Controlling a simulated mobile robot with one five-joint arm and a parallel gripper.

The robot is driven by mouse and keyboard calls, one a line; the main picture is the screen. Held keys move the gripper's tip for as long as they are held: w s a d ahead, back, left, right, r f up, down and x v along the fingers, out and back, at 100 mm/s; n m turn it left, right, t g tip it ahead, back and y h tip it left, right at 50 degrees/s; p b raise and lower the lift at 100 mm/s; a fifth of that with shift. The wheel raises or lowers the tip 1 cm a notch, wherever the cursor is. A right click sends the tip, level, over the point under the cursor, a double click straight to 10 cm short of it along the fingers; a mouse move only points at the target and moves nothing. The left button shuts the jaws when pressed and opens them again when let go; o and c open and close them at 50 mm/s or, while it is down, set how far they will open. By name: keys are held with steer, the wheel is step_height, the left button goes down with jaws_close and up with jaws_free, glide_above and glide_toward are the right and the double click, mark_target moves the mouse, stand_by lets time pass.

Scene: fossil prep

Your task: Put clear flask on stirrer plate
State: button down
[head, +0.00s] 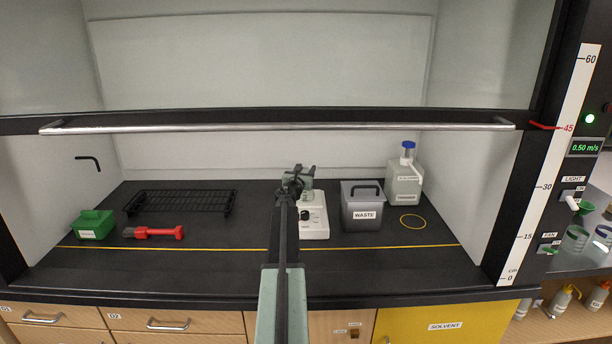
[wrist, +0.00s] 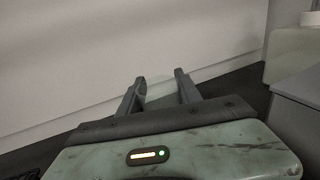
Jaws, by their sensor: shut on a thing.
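The white stirrer plate (head: 314,222) with a dark knob stands on the black hood floor, partly hidden behind my arm. My gripper (head: 299,171) is raised above the back of the stirrer plate in the head view. In the wrist view my gripper (wrist: 161,77) has its two fingers a small gap apart, shut on the clear flask. The flask itself can hardly be made out against the pale back wall, and its lower part is hidden from me. I cannot tell how high it is above the plate.
A grey waste bin (head: 362,213) stands right of the stirrer plate, with a blue-capped bottle (head: 405,182) behind it and a yellow ring (head: 412,222) nearby. A black rack (head: 182,201), green box (head: 94,225) and red tool (head: 153,232) are left. The sash bar (head: 270,128) crosses above.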

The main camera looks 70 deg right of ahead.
steer(key=shift+f, duration=0.1)
steer(key=c, duration=0.8)
jaws_free()
steer(key=shift+r, duration=0.2)
steer(key=shift+a, duration=0.35)
steer(key=a, duration=0.7)
steer(key=s+a, duration=0.1)
steer(key=a, duration=0.3)
steer(key=shift+a, duration=0.2)
steer(key=shift+w, duration=0.1)
